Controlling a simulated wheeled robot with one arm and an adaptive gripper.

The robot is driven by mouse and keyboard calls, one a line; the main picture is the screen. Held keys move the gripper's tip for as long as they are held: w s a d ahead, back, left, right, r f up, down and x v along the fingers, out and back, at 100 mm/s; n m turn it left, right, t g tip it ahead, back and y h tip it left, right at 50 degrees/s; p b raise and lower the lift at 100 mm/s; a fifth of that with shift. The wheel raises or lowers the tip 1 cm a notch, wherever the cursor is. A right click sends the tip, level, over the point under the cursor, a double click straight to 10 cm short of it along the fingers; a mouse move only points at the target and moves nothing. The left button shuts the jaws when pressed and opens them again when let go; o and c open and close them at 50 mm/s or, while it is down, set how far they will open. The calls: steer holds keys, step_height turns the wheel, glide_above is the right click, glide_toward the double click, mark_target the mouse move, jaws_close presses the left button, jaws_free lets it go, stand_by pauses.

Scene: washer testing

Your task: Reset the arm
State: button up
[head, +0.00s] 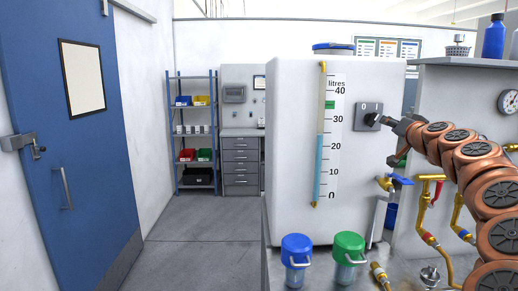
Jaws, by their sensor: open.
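My copper-coloured arm (455,150) reaches in from the right edge of the head view. The tank's level tube (320,155) shows blue liquid up to a little above 20 on the litres scale.
Blue-lidded (296,245) and green-lidded (348,245) containers stand in front of the tank. A blue door (70,130) is left; the floor (200,255) between is clear.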

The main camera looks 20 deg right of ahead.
steer(key=w+a+f+n+g+y, duration=0.1)
steer(key=w+a+n+y, duration=0.2)
steer(key=a, duration=0.8)
steer(key=w+a+f+n+y, duration=0.15)
steer(key=a+y, duration=0.25)
steer(key=a, duration=0.8)
steer(key=s+a+f+n+g+y, duration=0.25)
steer(key=a+f, duration=0.25)
steer(key=a, duration=0.6)
steer(key=s+a+f+n+g+y, duration=0.1)
steer(key=s+a+f+n+g, duration=0.3)
steer(key=a, duration=0.7)
steer(key=s+a+f+g+h, duration=0.1)
steer(key=s+a+f+g, duration=0.3)
steer(key=s+f, duration=0.65)
steer(key=s+a+f+g+h, duration=0.1)
steer(key=s+a+f+g, duration=0.3)
steer(key=s+f, duration=0.65)
steer(key=s+d+f+g+h, duration=0.1)
steer(key=s+d+f, duration=0.1)
steer(key=s, duration=0.5)
steer(key=s+d+f+m+g+h, duration=0.1)
steer(key=s+d+f+g, duration=0.1)
steer(key=s, duration=0.6)
steer(key=shift+d+h, duration=0.2)
steer(key=shift+h, duration=0.15)
steer(key=shift+f, duration=0.1)
